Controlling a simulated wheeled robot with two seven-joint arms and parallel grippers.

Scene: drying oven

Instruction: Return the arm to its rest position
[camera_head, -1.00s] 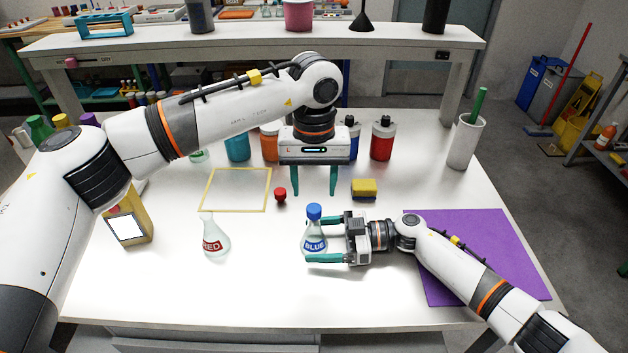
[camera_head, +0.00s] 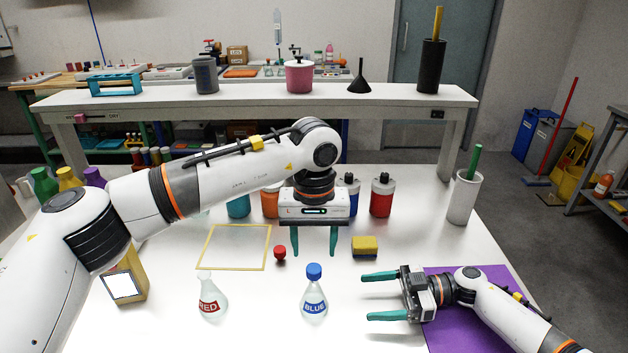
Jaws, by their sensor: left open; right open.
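My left arm reaches across the table from the left, and its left gripper (camera_head: 314,254) hangs open and empty, pointing down, just right of a small red stopper (camera_head: 280,253). My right gripper (camera_head: 365,297) is open and empty at the right, its fingers pointing left over the table. A flask labelled BLUE (camera_head: 314,303) with a blue stopper (camera_head: 314,271) stands upright to the left of the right gripper, apart from its fingers. A flask labelled RED (camera_head: 209,304) stands upright and unstoppered to the left.
A yellow-framed square (camera_head: 237,226) and a yellow sponge (camera_head: 364,246) lie on the table. Several bottles, including a red one (camera_head: 381,196), stand behind my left gripper. A white cup (camera_head: 464,197) stands at the right. A purple mat (camera_head: 490,279) lies under my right arm.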

